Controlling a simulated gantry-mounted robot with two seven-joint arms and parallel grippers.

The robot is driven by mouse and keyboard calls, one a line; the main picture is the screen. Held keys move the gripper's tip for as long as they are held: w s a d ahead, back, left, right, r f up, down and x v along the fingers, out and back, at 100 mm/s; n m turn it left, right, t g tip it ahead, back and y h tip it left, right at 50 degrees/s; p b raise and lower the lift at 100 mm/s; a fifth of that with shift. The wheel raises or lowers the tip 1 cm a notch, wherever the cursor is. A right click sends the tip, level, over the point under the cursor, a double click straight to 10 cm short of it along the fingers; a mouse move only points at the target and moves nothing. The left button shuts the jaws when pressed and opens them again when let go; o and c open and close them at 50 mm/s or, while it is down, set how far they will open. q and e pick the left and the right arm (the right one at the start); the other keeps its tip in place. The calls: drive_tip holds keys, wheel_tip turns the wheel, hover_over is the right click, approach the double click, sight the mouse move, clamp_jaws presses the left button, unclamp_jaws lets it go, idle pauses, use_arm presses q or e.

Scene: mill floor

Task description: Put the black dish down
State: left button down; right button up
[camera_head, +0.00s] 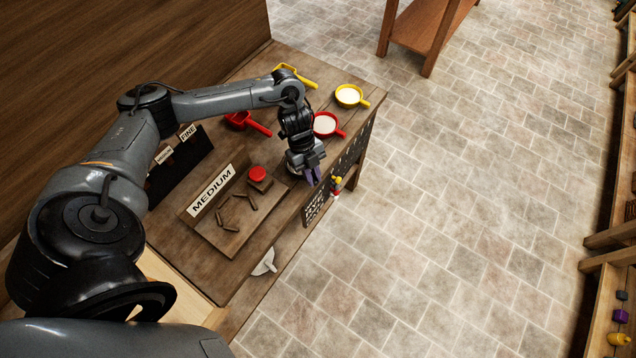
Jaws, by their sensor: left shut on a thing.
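My left gripper (313,178) points down by the right edge of the wooden table (195,255), to the right of a red button. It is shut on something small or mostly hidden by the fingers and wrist. I cannot make out its shape, and no black dish shows clearly anywhere. I cannot tell whether what it holds touches the table. My right gripper is not in view.
Red (326,124) and yellow (349,95) handled pans with pale contents stand beyond the gripper. A red scoop (240,120) and a yellow scoop (298,76) lie nearby. A tray marked MEDIUM (205,230) holds several brown sticks. A red button (257,173) sits beside it.

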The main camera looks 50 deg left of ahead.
use_arm(q)
drive_tip(key=shift+w+a+f+b, duration=0.15)
drive_tip(key=shift+a+b, duration=0.4)
drive_tip(key=shift+a, duration=0.45)
drive_tip(key=shift+w+a+f+b, duration=0.15)
drive_tip(key=shift+a+b, duration=0.4)
drive_tip(key=shift+a, duration=0.4)
drive_tip(key=shift+s+f+b, duration=0.1)
drive_tip(key=shift+f+b, duration=0.3)
drive_tip(key=shift+f, duration=0.35)
drive_tip(key=c, duration=1)
unclamp_jaws()
drive_tip(key=shift+r, duration=0.1)
